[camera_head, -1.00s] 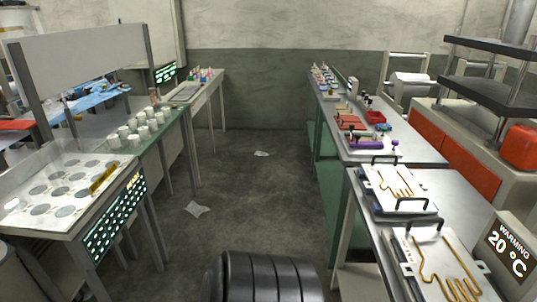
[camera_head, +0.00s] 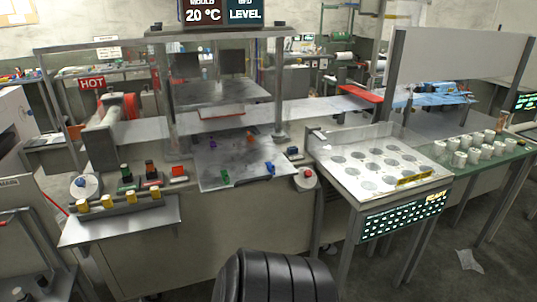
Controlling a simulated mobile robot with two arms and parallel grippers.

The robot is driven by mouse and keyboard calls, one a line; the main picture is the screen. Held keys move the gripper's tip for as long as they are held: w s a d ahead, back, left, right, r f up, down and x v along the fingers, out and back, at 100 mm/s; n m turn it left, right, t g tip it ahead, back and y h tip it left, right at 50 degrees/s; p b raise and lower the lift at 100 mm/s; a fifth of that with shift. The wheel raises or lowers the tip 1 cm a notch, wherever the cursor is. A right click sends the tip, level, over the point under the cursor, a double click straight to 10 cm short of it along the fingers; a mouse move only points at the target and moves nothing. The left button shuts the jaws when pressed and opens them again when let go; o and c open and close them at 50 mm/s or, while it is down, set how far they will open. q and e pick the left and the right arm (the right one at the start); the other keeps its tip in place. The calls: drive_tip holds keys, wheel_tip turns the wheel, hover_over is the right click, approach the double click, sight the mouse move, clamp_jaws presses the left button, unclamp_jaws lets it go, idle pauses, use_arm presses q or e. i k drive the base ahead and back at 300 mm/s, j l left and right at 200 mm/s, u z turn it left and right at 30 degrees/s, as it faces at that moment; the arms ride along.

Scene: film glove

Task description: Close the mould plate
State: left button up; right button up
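No plate with a gold glove outline shows in the view now. A press (camera_head: 226,95) stands at the centre-left, with an upper platen between its posts and a grey lower bed (camera_head: 240,165) in front. Small coloured pieces, purple, orange, green and blue, sit on the bed. I cannot tell whether any part of the press is the mould plate. Neither of my grippers is in view.
A sign above the press reads 20 °C and LEVEL. A control shelf (camera_head: 122,218) with yellow knobs juts out at the left. A tray table (camera_head: 375,168) with round recesses and a READY panel stands right. White cups (camera_head: 472,150) stand beyond.

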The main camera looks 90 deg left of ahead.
sight(244, 160)
drive_tip(key=u, duration=2.95)
